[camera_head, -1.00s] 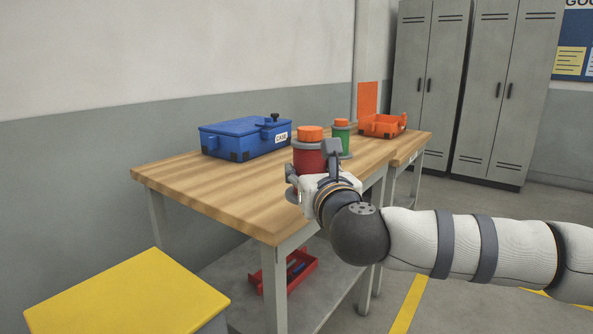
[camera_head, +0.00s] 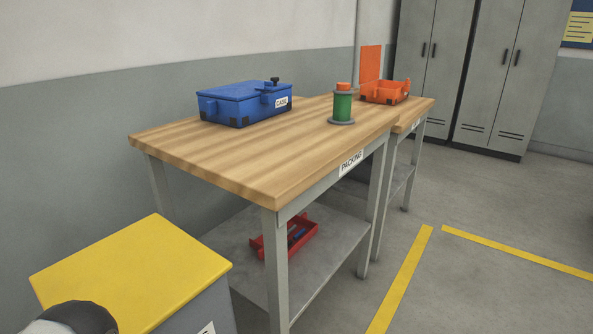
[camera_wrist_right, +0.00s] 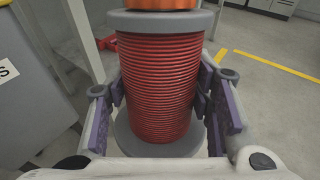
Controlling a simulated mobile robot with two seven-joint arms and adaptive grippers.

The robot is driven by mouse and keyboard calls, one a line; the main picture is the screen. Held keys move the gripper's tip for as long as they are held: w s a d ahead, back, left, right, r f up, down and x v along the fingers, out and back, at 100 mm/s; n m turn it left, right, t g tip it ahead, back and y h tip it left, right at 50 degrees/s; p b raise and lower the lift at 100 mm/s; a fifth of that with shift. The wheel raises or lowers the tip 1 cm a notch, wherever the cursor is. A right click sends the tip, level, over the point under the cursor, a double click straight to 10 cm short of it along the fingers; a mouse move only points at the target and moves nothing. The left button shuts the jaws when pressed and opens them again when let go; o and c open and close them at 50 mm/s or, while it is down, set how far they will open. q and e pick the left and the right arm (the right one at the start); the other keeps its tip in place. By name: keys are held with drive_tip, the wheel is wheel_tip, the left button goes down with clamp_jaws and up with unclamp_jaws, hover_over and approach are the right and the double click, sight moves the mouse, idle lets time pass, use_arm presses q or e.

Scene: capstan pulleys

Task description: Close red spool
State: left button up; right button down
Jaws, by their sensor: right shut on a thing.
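The red spool (camera_wrist_right: 158,85) fills the middle of the right wrist view, with ribbed red windings between grey flanges and an orange piece (camera_wrist_right: 162,4) at its top. My right gripper (camera_wrist_right: 163,100) is shut on the spool, its purple-padded fingers on both sides. The spool looks upright relative to the gripper and is clear of the table. In the head view neither the red spool nor either gripper shows.
A red tray (camera_head: 300,240) sits on the lower shelf. A yellow-topped box (camera_head: 135,270) stands front left. The table's near half is clear.

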drive_tip(key=shift+w+r, duration=0.1)
use_arm(q)
drive_tip(key=w+r+t+p, duration=0.3)
drive_tip(key=w+r+p, duration=0.5)
drive_tip(key=r, duration=0.1)
use_arm(e)
wheel_tip(320, 180, up, 18)
drive_tip(key=w+t, duration=0.2)
drive_tip(key=shift+w, duration=0.3)
use_arm(q)
drive_tip(key=shift+r, duration=0.1)
use_arm(e)
drive_tip(key=shift+a+r, duration=0.1)
drive_tip(key=shift+r, duration=0.05)
